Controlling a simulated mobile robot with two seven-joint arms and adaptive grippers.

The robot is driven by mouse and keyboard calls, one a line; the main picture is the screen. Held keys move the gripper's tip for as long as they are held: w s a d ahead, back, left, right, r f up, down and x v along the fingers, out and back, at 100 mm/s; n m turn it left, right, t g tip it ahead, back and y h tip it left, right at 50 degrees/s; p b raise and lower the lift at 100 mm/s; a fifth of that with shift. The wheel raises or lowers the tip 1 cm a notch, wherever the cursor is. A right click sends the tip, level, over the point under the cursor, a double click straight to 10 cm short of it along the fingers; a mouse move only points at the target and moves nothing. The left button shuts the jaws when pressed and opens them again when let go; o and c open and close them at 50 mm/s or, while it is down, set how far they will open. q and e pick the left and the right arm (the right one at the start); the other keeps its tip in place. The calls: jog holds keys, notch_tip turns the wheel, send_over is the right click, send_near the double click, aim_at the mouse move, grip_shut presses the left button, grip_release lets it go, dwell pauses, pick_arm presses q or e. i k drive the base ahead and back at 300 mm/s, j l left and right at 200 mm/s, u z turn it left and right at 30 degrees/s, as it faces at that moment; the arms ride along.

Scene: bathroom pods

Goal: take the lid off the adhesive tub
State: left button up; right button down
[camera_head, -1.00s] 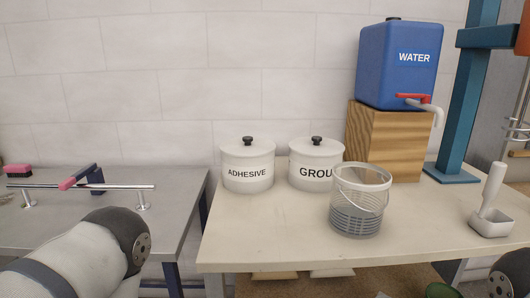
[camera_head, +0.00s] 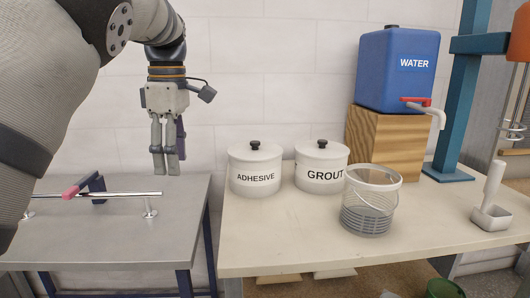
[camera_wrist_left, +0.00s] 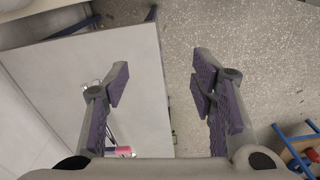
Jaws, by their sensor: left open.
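The adhesive tub (camera_head: 255,180) is a white round tub with a black "ADHESIVE" label, at the left back of the pale table. Its white lid (camera_head: 255,153) with a black knob (camera_head: 255,145) sits on top of it. My left gripper (camera_head: 166,170) points down in the head view, left of the tub and apart from it, above the back edge of the grey metal table. In the left wrist view the fingers (camera_wrist_left: 162,85) are spread wide with nothing between them. The tub does not show in the left wrist view. My right gripper is not in view.
The similar grout tub (camera_head: 321,172) stands close to the right of the adhesive tub. A clear bucket (camera_head: 370,205) stands in front of it. The blue water container (camera_head: 397,70) sits on a wooden block (camera_head: 392,138). The pale table's front left (camera_head: 270,235) is clear.

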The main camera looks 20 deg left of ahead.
aim_at(253, 151)
jog(key=i, duration=1.15)
